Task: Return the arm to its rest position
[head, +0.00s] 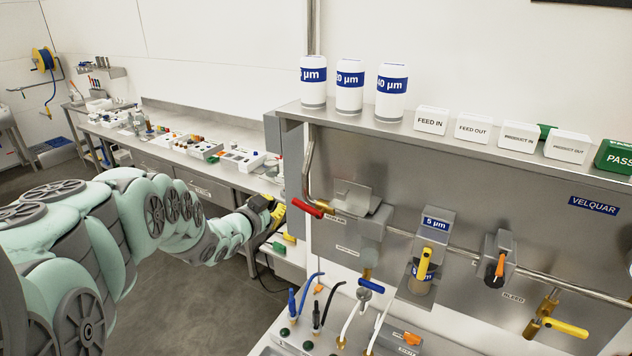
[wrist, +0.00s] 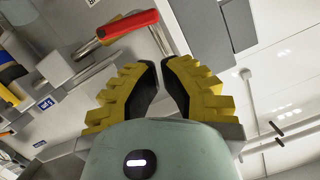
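My arm (head: 165,215) is mint green with grey joints and reaches from the left edge of the head view toward the middle. My gripper (head: 279,213) has yellow stepped fingers and is in the air just left of the steel panel. In the wrist view my gripper (wrist: 159,64) has a gap between its dark pads and nothing in it. The gap looks narrow at the tips. A red valve handle (head: 307,208) is close to the right of the fingers in the head view. It also shows beyond the fingertips in the wrist view (wrist: 127,25).
A long workbench (head: 230,185) runs behind my arm. Floor (head: 215,285) is clear below.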

